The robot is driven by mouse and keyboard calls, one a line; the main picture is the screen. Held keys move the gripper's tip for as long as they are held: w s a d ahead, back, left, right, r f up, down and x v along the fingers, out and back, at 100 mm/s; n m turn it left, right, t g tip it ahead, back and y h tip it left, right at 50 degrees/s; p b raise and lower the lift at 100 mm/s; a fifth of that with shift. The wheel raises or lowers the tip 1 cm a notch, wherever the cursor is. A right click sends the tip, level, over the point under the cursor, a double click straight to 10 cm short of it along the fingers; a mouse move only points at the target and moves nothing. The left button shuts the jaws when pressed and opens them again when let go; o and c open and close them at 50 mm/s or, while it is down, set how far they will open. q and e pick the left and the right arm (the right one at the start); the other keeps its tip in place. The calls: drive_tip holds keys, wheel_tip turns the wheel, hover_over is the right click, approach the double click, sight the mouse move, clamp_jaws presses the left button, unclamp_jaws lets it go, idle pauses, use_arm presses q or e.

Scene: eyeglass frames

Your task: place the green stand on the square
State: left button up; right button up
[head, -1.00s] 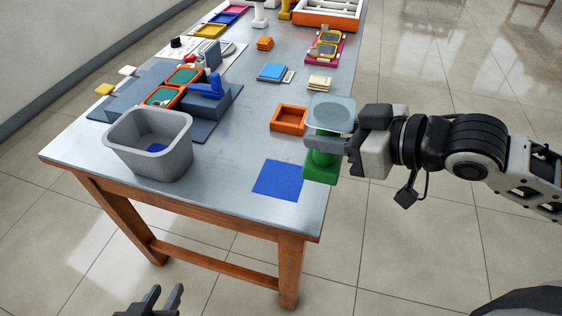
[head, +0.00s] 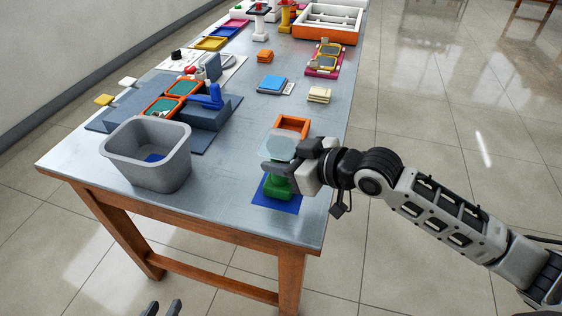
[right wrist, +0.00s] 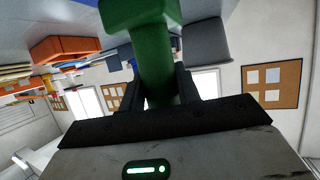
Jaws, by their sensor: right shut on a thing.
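The green stand (head: 278,187) has a green base and a pale round top. In the head view it is over the blue square (head: 291,206) near the table's front right. I cannot tell whether its base touches the square. My right gripper (head: 292,168) is shut on the stand's post from the right. In the right wrist view the green post (right wrist: 158,70) sits between the fingers, with the base at the top of the picture. My left gripper (head: 162,309) is at the bottom edge of the head view, off the table, with its two fingers apart and nothing between them.
An orange tray (head: 293,122) stands just behind the stand. A grey bin (head: 118,160) is at the front left. The table between bin and stand is clear.

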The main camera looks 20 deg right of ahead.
drive_tip(key=shift+f, duration=0.3)
drive_tip(key=o, duration=1)
drive_tip(key=shift+f, duration=0.1)
drive_tip(key=shift+o, duration=0.2)
drive_tip(key=shift+r, duration=0.25)
use_arm(q)
drive_tip(key=shift+w+r+p, duration=0.1)
drive_tip(key=shift+r+p, duration=0.05)
drive_tip(key=shift+p, duration=0.3)
use_arm(e)
drive_tip(key=v, duration=1.2)
drive_tip(key=shift+s+f, duration=0.1)
drive_tip(key=shift+f, duration=0.05)
